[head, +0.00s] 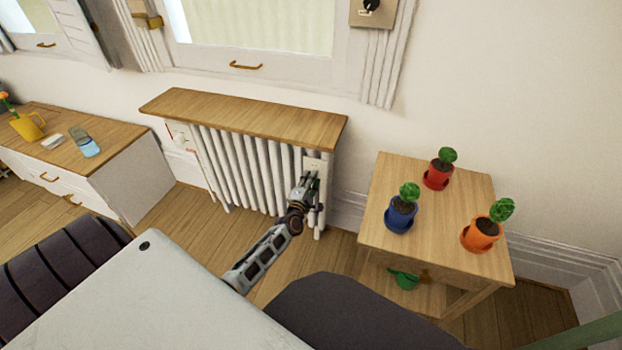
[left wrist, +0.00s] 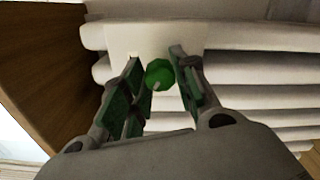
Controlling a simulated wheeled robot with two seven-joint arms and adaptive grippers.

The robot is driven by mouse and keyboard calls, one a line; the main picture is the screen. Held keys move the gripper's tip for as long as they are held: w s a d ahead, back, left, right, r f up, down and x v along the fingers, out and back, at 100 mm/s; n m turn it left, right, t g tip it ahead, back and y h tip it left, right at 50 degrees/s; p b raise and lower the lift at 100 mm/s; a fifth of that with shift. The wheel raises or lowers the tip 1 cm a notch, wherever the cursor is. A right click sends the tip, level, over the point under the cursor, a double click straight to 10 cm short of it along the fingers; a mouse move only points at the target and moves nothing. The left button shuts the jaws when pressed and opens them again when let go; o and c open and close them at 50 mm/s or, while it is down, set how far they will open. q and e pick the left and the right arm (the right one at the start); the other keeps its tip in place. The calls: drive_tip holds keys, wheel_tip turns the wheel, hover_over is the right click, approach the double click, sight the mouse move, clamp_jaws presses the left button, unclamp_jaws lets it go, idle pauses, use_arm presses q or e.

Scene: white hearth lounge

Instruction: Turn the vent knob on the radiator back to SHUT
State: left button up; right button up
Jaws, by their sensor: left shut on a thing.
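The white radiator (head: 245,165) stands against the wall under a wooden shelf. My left gripper (head: 311,180) reaches its right end, in front of a pale plate (head: 316,163). In the left wrist view, the green vent knob (left wrist: 159,73) sits on that pale plate (left wrist: 120,38), with a small pale mark at its lower edge. The fingers of my left gripper (left wrist: 160,85) stand on either side of the knob and are shut on it. The gripper hides the knob in the head view. No SHUT lettering is readable. My right gripper does not show.
The wooden shelf (head: 245,117) overhangs the radiator. A small wooden table (head: 440,225) with blue, red and orange potted plants stands to the right. A low cabinet (head: 115,150) stands left. A dark rounded seat (head: 350,315) is in front.

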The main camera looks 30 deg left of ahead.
use_arm(q)
drive_tip(key=m+p, duration=0.6)
drive_tip(key=m, duration=0.6)
drive_tip(key=shift+d+p, duration=0.1)
drive_tip(key=shift+p, duration=0.2)
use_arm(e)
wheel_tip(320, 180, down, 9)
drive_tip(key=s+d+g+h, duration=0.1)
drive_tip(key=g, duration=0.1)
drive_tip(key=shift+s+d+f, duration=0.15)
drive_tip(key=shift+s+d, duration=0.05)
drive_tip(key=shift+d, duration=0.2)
use_arm(q)
drive_tip(key=shift+f, duration=0.1)
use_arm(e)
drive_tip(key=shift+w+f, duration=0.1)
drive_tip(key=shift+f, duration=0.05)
use_arm(q)
drive_tip(key=o, duration=1)
drive_tip(key=shift+s, duration=0.1)
drive_tip(key=shift+v, duration=5.9)
